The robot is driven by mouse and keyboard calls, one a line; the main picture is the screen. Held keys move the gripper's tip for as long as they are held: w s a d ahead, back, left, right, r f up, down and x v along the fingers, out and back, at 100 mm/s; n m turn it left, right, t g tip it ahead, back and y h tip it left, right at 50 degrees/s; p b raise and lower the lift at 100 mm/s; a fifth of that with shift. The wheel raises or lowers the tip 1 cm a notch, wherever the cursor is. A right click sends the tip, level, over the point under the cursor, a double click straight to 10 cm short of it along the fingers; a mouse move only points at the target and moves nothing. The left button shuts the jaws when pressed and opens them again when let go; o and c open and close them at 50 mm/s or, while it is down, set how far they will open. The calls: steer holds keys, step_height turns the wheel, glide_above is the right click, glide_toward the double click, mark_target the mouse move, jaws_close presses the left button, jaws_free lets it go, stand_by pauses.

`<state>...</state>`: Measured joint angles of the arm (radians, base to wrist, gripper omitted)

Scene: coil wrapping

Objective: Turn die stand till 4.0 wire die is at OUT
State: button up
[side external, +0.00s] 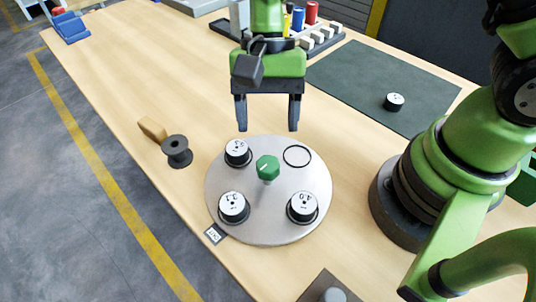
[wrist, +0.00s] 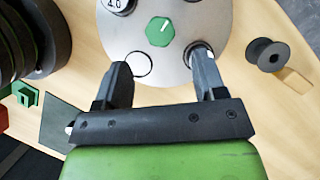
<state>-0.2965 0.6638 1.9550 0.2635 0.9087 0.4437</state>
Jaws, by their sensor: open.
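The die stand (side external: 267,222) is a round grey plate with a green hexagonal knob (side external: 268,167) at its centre, marked by a white line. The 4.0 wire die (side external: 303,207) sits at the plate's lower right; its label also shows at the top left of the wrist view (wrist: 115,5). Another die (side external: 233,208) is at the lower left, nearest the OUT tag (side external: 215,233). A third die (side external: 238,152) is at the upper left. An empty ring (side external: 297,156) marks the upper right. My gripper (side external: 267,125) is open and empty, above and behind the knob.
A dark spool (side external: 177,151) and a wooden block (side external: 153,129) stand left of the plate. A loose die (side external: 394,102) lies on the dark green mat (side external: 360,80). A rack of coloured cylinders and pale blocks (side external: 318,40) is at the back.

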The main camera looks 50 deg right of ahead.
mark_target(268, 163)
steer(key=x, duration=0.7)
jaws_close()
